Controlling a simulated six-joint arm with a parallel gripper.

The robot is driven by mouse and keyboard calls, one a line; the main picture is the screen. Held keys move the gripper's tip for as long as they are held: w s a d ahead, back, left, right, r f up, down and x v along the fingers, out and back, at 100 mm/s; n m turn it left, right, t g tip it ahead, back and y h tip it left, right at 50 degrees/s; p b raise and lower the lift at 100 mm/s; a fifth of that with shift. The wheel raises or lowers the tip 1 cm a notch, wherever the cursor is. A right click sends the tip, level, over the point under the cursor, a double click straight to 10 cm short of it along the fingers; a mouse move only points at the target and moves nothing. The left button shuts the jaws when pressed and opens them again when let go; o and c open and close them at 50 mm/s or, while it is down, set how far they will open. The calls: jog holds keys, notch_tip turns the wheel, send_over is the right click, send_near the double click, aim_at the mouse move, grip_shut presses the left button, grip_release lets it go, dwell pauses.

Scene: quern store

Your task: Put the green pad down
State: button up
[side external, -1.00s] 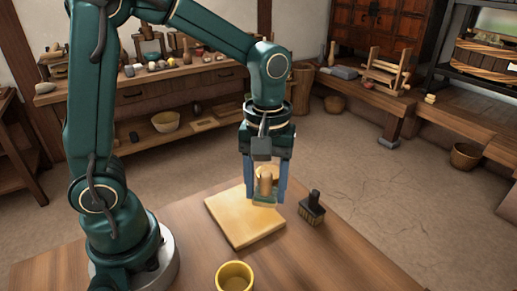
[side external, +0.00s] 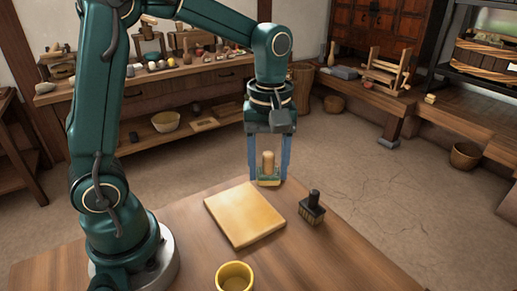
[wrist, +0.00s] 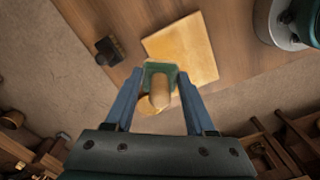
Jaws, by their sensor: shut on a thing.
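The green pad (side external: 268,182) has an upright light wooden knob handle (side external: 268,161). My gripper (side external: 268,176) is shut on it, with one blue finger at each side. In the side external view it shows just beyond the far right corner of a pale wooden board (side external: 244,214). In the wrist view the pad (wrist: 159,70) sits between the fingertips and overlaps the board's edge (wrist: 190,48). I cannot tell the height of the gap beneath the pad.
A dark brush (side external: 312,208) stands right of the board, and a yellow cup (side external: 234,278) stands in front. Bare tabletop (side external: 340,250) lies at the front right.

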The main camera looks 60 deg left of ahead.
jog(key=w+a+n, duration=0.3)
jog(key=a+n, duration=0.3)
jog(key=a, duration=0.7)
send_over(288, 196)
notch_tip(288, 196, down, 7)
jog(key=shift+r, duration=0.15)
jog(key=shift+f, duration=2)
jog(key=shift+f, duration=0.2)
jog(key=o, duration=1.3)
jog(key=shift+r, duration=0.1)
